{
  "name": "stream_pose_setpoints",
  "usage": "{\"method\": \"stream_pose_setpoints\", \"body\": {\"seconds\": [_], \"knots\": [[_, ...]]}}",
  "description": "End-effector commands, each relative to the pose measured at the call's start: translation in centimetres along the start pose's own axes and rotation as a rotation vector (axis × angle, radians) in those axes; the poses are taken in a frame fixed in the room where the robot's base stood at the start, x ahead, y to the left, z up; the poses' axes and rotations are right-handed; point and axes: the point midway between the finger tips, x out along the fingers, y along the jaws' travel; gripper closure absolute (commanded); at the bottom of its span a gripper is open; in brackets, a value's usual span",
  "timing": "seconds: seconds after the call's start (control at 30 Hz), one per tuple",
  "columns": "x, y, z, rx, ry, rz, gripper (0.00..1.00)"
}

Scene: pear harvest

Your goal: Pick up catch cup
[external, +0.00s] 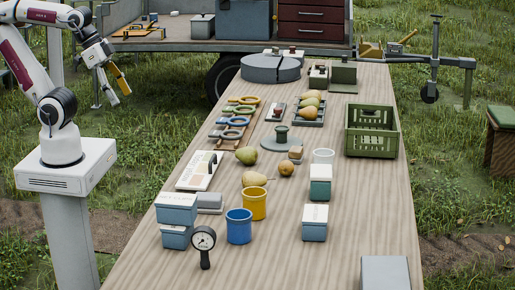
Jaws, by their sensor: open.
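Three cups stand upright on the wooden table (320,260). A blue cup (239,228) stands near the front left, a yellow cup (253,205) just behind it to the right, and a white cup (323,157) farther back to the right, partly behind a box. I cannot tell which one is the catch cup. My gripper (119,97) hangs at the upper left, off the table's left side and well away from all the cups. Its fingers are apart, with nothing seen between them.
Boxes (177,208) and a dial gauge (204,242) crowd the blue cup's left. Loose pears (255,178) lie behind the yellow cup. A green crate (371,143) is at the back right. The table's front middle is clear.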

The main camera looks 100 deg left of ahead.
Motion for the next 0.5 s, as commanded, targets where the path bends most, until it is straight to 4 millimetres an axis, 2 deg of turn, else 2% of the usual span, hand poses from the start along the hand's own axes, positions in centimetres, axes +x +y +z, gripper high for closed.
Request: {"method": "stream_pose_setpoints", "body": {"seconds": [0.17,0.5], "knots": [[0.9,1.3,-2.1,0.002,0.027,0.039,0.34],[4.0,5.3,-8.9,-0.020,0.127,0.147,0.34]]}}
